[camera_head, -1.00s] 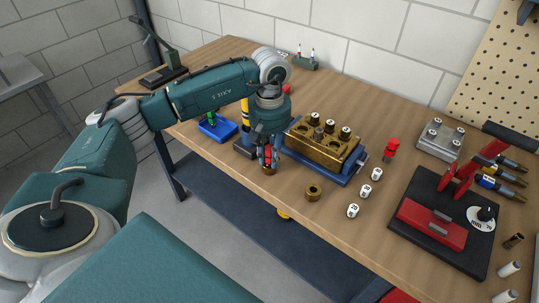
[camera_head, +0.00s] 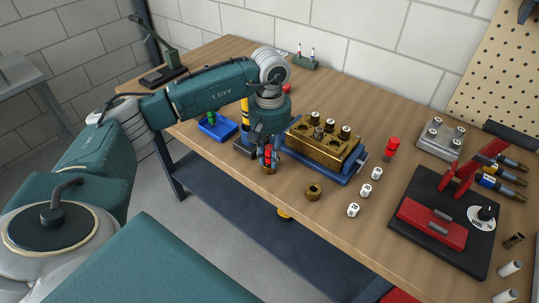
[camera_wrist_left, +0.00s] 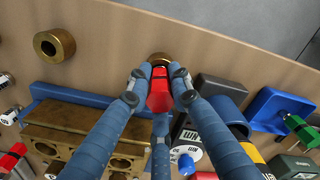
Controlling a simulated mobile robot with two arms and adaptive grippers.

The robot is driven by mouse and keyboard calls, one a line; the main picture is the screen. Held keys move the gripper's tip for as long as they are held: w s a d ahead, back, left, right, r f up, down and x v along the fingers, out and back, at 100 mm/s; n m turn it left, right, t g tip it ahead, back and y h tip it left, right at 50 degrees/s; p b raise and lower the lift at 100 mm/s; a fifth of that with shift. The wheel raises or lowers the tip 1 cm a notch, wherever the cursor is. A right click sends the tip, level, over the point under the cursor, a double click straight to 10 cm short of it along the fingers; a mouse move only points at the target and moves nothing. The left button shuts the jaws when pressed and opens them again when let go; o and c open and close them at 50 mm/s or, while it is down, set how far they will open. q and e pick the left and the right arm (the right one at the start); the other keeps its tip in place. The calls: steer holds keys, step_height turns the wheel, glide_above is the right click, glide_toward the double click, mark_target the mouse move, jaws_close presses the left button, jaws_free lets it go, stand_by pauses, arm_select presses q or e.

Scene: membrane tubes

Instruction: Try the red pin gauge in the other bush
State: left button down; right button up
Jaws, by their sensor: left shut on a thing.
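My left gripper (camera_head: 267,160) is shut on the red pin gauge, whose red handle (camera_wrist_left: 160,92) shows between the fingertips in the left wrist view. One brass bush (camera_head: 269,170) stands on the table directly below the fingertips; its rim (camera_wrist_left: 160,58) shows just beyond the handle. Handle and fingers hide the pin's lower end, so I cannot tell how far it is in this bush. The other brass bush (camera_head: 313,192) stands free to the right, its bore open and empty-looking; it also shows in the wrist view (camera_wrist_left: 54,45). My right gripper is not in view.
A brass block on a blue base (camera_head: 343,177) stands close behind the gripper. A blue tray (camera_head: 229,131) with a green-handled piece lies left. Several white numbered cylinders (camera_head: 353,210), another red-topped piece (camera_head: 392,147) and a black plate (camera_head: 425,250) lie right. The table's front edge is near.

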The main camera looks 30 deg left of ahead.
mark_target(270, 147)
arm_select(q)
steer(key=shift+r, duration=0.15)
steer(key=shift+r+p, duration=1.55)
steer(key=shift+r, duration=1.3)
